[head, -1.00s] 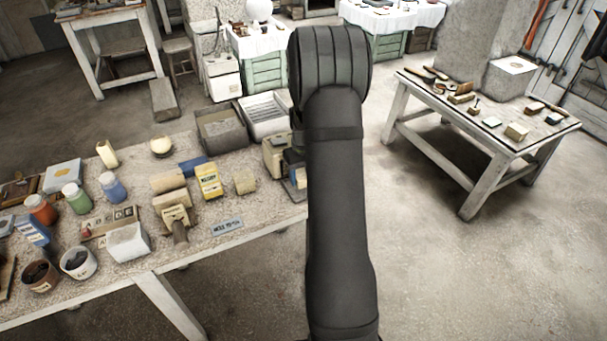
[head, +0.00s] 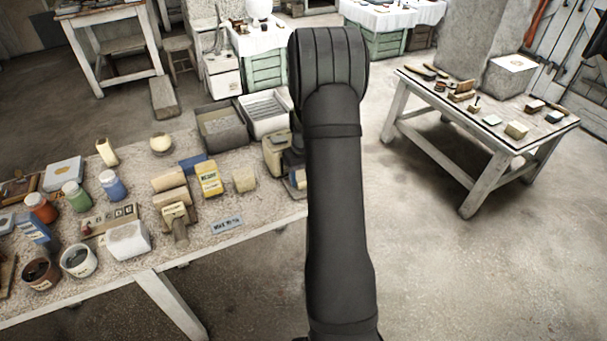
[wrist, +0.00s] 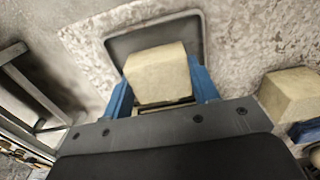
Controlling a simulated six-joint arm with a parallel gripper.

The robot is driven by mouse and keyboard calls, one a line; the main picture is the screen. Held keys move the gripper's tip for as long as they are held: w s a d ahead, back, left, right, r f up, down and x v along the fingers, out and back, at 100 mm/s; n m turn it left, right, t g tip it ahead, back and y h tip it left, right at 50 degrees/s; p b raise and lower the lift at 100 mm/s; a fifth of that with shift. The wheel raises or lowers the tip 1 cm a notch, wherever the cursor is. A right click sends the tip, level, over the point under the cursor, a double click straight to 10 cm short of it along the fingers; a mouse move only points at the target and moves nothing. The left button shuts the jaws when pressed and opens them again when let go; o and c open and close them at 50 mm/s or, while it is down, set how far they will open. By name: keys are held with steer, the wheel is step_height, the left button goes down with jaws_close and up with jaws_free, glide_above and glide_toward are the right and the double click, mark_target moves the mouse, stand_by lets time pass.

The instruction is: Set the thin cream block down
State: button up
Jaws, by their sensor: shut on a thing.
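In the wrist view, the cream block (wrist: 160,72) sits between the two blue fingers of my gripper (wrist: 163,88), which is shut on it. Beyond the block lies a dark grey panel (wrist: 119,44) with a pale rim, and the block covers part of it. I cannot tell whether the block touches the panel.
Another cream block (wrist: 291,95) stands close at the right in the wrist view. In the head view, the speckled worktable (head: 262,215) holds jars, blocks and grey trays (head: 222,128). A second table (head: 487,150) with tools stands at right.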

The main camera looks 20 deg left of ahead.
steer(key=shift+f, duration=0.4)
steer(key=o, duration=1.2)
steer(key=shift+r, duration=0.1)
steer(key=shift+r, duration=1.9)
steer(key=shift+f, duration=0.1)
steer(key=shift+f, duration=1.55)
